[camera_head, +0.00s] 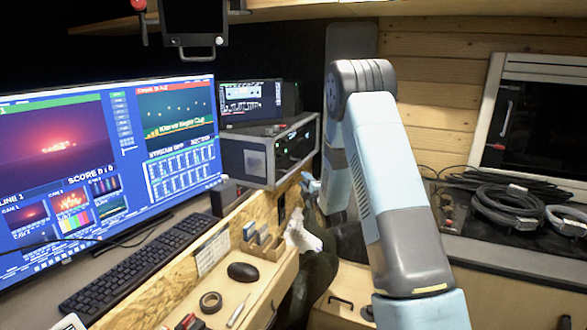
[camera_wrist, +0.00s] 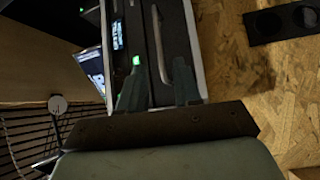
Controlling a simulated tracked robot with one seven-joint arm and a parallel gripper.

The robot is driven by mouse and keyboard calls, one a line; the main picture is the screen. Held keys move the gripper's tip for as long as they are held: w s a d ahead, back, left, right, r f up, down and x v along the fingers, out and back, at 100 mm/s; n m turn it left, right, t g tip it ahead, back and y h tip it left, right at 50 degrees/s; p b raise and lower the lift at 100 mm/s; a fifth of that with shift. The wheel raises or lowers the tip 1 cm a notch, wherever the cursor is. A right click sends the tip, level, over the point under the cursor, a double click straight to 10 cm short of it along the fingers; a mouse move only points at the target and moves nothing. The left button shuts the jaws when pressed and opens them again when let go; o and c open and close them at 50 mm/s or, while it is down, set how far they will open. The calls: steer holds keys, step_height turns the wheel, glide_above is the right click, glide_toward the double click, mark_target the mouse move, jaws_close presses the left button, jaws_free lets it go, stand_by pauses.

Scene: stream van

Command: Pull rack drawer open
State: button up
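The rack unit shows in the wrist view as a dark front panel (camera_wrist: 173,30) with a light metal edge, a long curved handle (camera_wrist: 158,45) and a lit green light. My gripper (camera_wrist: 158,84) is open, one finger on each side of the handle's lower end in the picture. I cannot tell whether the fingers touch the handle or panel. In the head view a grey rack box (camera_head: 245,160) with a green light on its right-facing front stands beside the monitor. My arm reaches past its right side, and my gripper is mostly hidden there.
A wooden desk holds a large monitor (camera_head: 160,140), a keyboard (camera_head: 140,268), a mouse (camera_head: 243,272) and a tape roll (camera_head: 211,303). A smaller screen (camera_head: 259,101) sits on the rack box. Coiled cables (camera_head: 507,206) lie on the right counter. A chipboard wall (camera_wrist: 270,80) is at the wrist view's right.

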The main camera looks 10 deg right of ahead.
mark_target(294, 167)
steer(key=w, duration=0.4)
steer(key=w+a+r, duration=0.1)
steer(key=w, duration=0.6)
steer(key=shift+w+a+r, duration=0.3)
steer(key=shift+a, duration=0.1)
steer(key=shift+c, duration=0.3)
jaws_close()
steer(key=shift+s+f, duration=0.1)
